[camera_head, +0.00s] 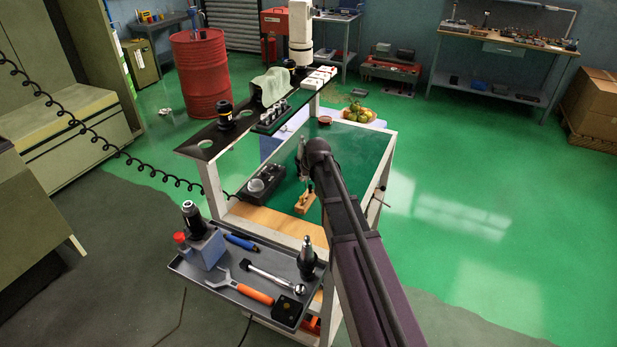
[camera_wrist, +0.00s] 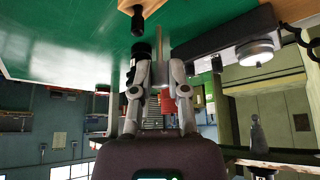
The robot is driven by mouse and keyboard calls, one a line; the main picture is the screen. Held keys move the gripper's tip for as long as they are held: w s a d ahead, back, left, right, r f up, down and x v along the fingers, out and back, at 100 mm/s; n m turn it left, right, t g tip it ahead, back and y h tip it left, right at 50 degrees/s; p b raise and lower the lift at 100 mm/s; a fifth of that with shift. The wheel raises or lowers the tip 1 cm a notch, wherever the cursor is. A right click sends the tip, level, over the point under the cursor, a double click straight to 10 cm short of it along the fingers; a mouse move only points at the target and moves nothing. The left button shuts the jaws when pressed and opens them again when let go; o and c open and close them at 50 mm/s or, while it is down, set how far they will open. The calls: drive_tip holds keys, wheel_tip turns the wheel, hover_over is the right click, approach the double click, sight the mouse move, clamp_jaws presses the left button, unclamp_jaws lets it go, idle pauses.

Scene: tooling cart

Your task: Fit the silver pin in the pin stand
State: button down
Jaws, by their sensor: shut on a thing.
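My gripper (camera_wrist: 160,70) is shut on the silver pin (camera_wrist: 160,42), a slim bare rod between the fingertips, pointing at the green table top. The wrist view is upside down, with the table at its top. The pin stand looks to be the small wooden block (camera_head: 302,206) on the table; its edge also shows at the top of the wrist view (camera_wrist: 150,6). A dark peg (camera_wrist: 137,21) stands in the block. The pin appears beside that peg and apart from the block. In the head view my gripper (camera_head: 303,165) is small and partly hidden by my arm.
A dark box with a round pale dome (camera_head: 263,184) sits left of the block. The raised black shelf (camera_head: 215,140) carries tool holders. A grey tray (camera_head: 215,279) with tools is at the front. The green table's right side is clear.

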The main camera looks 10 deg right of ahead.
sight(306, 185)
drive_tip(key=shift+f, duration=0.25)
drive_tip(key=shift+f+b, duration=1.8)
drive_tip(key=shift+b, duration=0.25)
drive_tip(key=shift+f+b, duration=0.95)
drive_tip(key=shift+f, duration=0.05)
idle(0.5)
idle(0.5)
drive_tip(key=c, duration=0.6)
unclamp_jaws()
drive_tip(key=shift+o, duration=0.2)
drive_tip(key=shift+r, duration=0.15)
